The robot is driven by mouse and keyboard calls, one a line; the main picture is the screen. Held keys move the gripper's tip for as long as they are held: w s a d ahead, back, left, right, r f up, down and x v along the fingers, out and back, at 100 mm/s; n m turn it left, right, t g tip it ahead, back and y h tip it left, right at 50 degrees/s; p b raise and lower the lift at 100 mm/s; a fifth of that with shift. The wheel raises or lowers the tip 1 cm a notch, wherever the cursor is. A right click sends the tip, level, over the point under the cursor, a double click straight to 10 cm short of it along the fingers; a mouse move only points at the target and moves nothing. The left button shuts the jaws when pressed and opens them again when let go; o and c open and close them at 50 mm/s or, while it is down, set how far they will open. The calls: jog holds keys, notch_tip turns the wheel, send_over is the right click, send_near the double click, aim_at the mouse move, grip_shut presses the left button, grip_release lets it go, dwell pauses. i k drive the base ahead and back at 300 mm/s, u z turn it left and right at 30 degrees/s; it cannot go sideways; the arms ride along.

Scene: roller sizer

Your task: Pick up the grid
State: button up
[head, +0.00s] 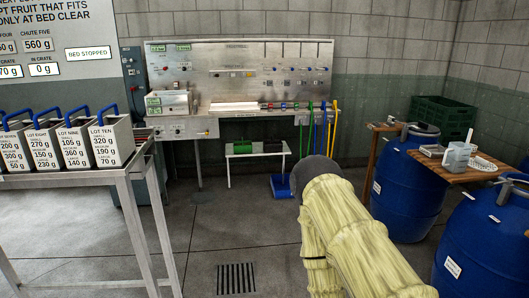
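Two things look like a grid. A white flat piece with small openings (484,164) lies on a small wooden table at the right, near its right edge. A dark slatted grate (236,279) is set in the floor at the bottom centre. I cannot tell from this view which one is the grid. My arm, in a pale yellow covering, reaches in from the bottom right and ends in a dark rounded part at the centre. My gripper's fingers do not show, and my arm is well to the left of the white piece.
The wooden table (435,170) also holds a grey jug (456,158) and a small tray. Blue drums (408,192) stand around it. Labelled grey bins (110,141) stand on a metal frame at left. A steel panel (240,75) is at the back. The centre floor is clear.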

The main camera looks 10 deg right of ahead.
aim_at(478, 163)
jog(key=z, duration=0.1)
jog(key=i, duration=1.6)
jog(key=z, duration=0.65)
jog(key=i, duration=1.7)
jog(key=z, duration=1.45)
jog(key=i, duration=1.35)
jog(key=z, duration=0.5)
